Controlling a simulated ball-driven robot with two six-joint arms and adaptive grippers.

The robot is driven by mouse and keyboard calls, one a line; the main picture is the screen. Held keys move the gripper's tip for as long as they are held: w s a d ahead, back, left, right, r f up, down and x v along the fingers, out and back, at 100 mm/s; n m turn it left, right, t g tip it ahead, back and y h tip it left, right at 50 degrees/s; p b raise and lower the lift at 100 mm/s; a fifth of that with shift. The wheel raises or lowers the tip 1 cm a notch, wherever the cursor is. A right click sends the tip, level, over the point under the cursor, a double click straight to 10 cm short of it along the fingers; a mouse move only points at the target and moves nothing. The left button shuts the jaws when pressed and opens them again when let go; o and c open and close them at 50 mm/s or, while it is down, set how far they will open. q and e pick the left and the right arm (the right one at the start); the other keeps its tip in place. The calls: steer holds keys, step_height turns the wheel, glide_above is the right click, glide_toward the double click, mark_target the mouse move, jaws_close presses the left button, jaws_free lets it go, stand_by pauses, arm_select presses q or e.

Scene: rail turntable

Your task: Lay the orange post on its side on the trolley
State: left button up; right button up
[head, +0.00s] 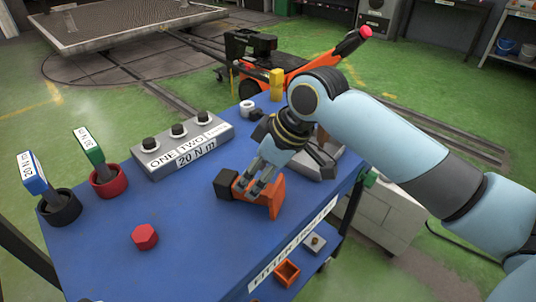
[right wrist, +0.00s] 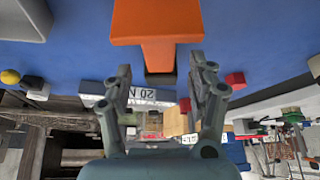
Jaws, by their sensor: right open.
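The orange post (head: 275,197) lies on its side on the blue trolley top (head: 190,255), right of the middle. Its broad orange foot is at the right, and its dark end (head: 227,183) points left. My right gripper (head: 249,190) is over the post's stem, its fingers hiding part of it. In the right wrist view the orange post (right wrist: 157,25) shows its wide foot at the top and its stem running down to the dark end. The fingers (right wrist: 160,82) are apart, one on each side, with gaps to the stem. My left gripper is not in view.
A grey box with black knobs (head: 183,150) stands behind the post. A red hexagonal piece (head: 144,237) lies front left. Tagged tools stand in a red ring (head: 108,182) and a black ring (head: 60,208). A grey block (head: 322,166) is behind my gripper. The front-middle top is clear.

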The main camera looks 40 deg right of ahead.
steer(key=v, duration=0.8)
steer(key=shift+p, duration=0.35)
steer(key=s+a+f+m+g+h, duration=0.1)
steer(key=s+m+h, duration=0.1)
steer(key=s, duration=0.5)
steer(key=s+a+f+m+h, duration=0.1)
steer(key=s+f+m, duration=0.15)
steer(key=s, duration=0.55)
steer(key=s+d+f+g+b, duration=0.1)
steer(key=d+f+b, duration=0.15)
steer(key=f, duration=1.45)
steer(key=s+d+f+g+b, duration=0.1)
steer(key=f+b, duration=0.2)
steer(key=f, duration=1.3)
steer(key=s+f+b, duration=0.4)
steer(key=s+f, duration=1.3)
steer(key=f, duration=0.1)
steer(key=shift+s+d+f+g, duration=0.15)
steer(key=shift+s+d+g, duration=0.15)
steer(key=shift+s+g, duration=0.1)
